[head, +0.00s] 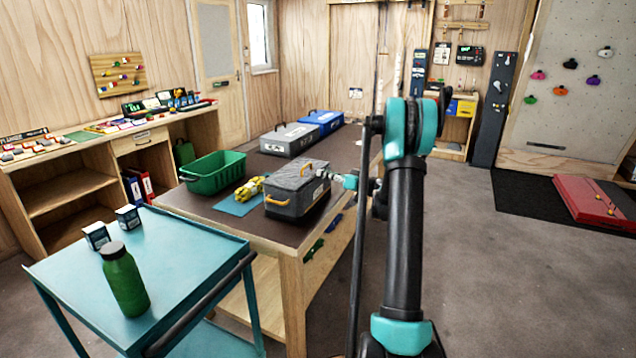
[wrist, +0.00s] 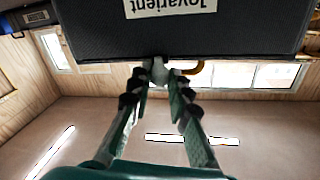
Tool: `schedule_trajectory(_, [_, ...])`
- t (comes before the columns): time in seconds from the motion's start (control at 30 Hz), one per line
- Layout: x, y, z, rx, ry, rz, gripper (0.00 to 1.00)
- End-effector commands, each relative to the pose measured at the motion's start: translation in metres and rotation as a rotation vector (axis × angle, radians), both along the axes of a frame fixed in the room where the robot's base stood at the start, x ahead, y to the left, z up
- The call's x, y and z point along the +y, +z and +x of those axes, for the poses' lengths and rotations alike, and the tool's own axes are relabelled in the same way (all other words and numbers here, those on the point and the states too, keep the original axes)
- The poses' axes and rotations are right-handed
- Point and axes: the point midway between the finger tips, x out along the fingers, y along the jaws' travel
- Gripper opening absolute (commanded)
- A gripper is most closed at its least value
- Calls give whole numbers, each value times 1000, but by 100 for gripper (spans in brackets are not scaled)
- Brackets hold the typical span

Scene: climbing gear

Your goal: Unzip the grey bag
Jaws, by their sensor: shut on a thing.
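The grey bag (head: 292,203) is a dark box-shaped bag with orange handles, standing on the near part of the long table. Its top looks closed in the head view. My gripper (head: 330,175) is at the bag's right side, near the top edge. In the wrist view the bag (wrist: 100,35) fills the top of the picture with an upside-down label. There my gripper (wrist: 160,86) is shut on a small grey zip pull (wrist: 159,70) at the bag's edge, beside an orange handle (wrist: 198,68). The zip line itself cannot be made out.
On the long table (head: 235,222), yellow rope (head: 250,189) on a blue mat and a green crate (head: 213,172) stand left of the bag. A grey case (head: 290,140) and a blue case (head: 320,122) stand behind. A teal cart (head: 190,262) with a green bottle (head: 124,280) is in front.

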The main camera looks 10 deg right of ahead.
Motion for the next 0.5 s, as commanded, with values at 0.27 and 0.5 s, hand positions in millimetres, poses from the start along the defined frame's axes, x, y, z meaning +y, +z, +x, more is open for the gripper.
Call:
schedule_trajectory(0.27, [-36,0,49,0,-1,0,0])
schedule_trajectory(0.5, [-48,0,66,0,-2,0,0])
